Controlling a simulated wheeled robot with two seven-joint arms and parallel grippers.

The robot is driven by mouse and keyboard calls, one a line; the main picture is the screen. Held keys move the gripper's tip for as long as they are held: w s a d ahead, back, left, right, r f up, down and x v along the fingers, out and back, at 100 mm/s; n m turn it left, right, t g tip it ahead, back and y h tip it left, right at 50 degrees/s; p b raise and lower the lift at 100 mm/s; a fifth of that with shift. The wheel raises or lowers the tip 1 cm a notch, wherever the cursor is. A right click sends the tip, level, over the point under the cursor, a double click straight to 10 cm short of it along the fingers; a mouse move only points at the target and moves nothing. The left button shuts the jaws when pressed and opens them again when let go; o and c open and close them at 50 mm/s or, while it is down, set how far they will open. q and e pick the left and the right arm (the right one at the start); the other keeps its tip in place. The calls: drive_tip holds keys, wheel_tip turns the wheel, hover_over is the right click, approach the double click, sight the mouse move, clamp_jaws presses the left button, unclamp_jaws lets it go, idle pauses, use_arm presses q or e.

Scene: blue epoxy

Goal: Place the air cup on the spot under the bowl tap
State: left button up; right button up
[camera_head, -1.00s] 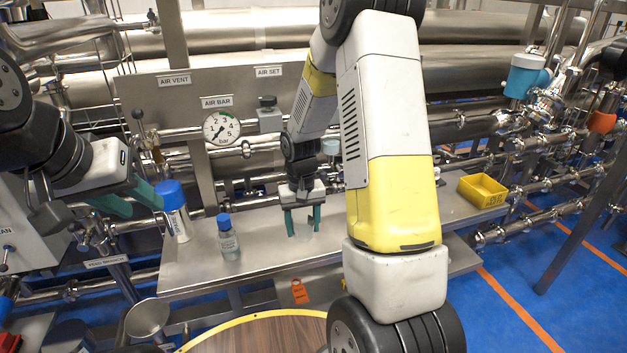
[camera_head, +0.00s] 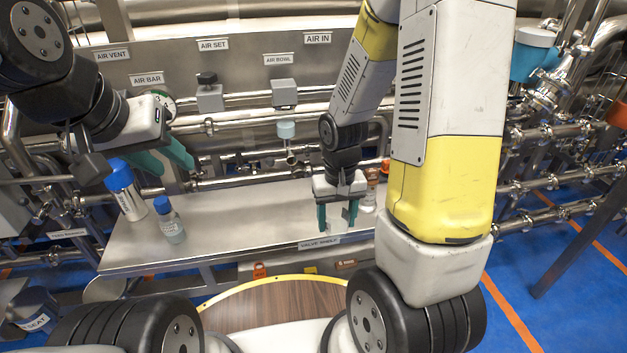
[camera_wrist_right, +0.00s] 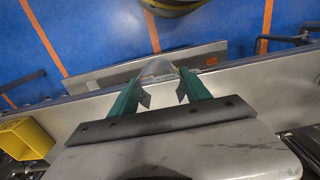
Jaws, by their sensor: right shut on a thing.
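My right gripper (camera_head: 338,213) points down over the front of the steel shelf (camera_head: 245,215), shut on a clear, faint cup. The cup shows as a see-through shape between its teal fingertips in the right wrist view (camera_wrist_right: 158,68). Whether it touches the shelf I cannot tell. The bowl tap (camera_head: 287,132), with a pale blue cap, is below the AIR BOWL label (camera_head: 278,60). It is behind and left of my right gripper. I cannot make out a marked spot under it. My left gripper (camera_head: 176,166) is open and empty above the shelf's left end.
A blue-capped steel bottle (camera_head: 128,195) and a blue-capped clear bottle (camera_head: 169,222) stand at the shelf's left. The middle of the shelf is clear. Pipes run behind it. A yellow bin (camera_wrist_right: 24,139) shows in the right wrist view. A round wooden top (camera_head: 275,305) is in front.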

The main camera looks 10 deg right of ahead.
drive_tip(key=w, duration=0.6)
drive_tip(key=w+f, duration=0.1)
drive_tip(key=w, duration=0.4)
drive_tip(key=w+f, duration=0.1)
drive_tip(key=w, duration=0.5)
drive_tip(key=shift+w+a, duration=0.35)
drive_tip(key=shift+w+f, duration=0.15)
drive_tip(key=shift+f, duration=1.15)
drive_tip(key=shift+w+f, duration=0.1)
drive_tip(key=shift+f, duration=1.15)
drive_tip(key=shift+f, duration=0.1)
drive_tip(key=o, duration=1.3)
drive_tip(key=shift+o, duration=0.2)
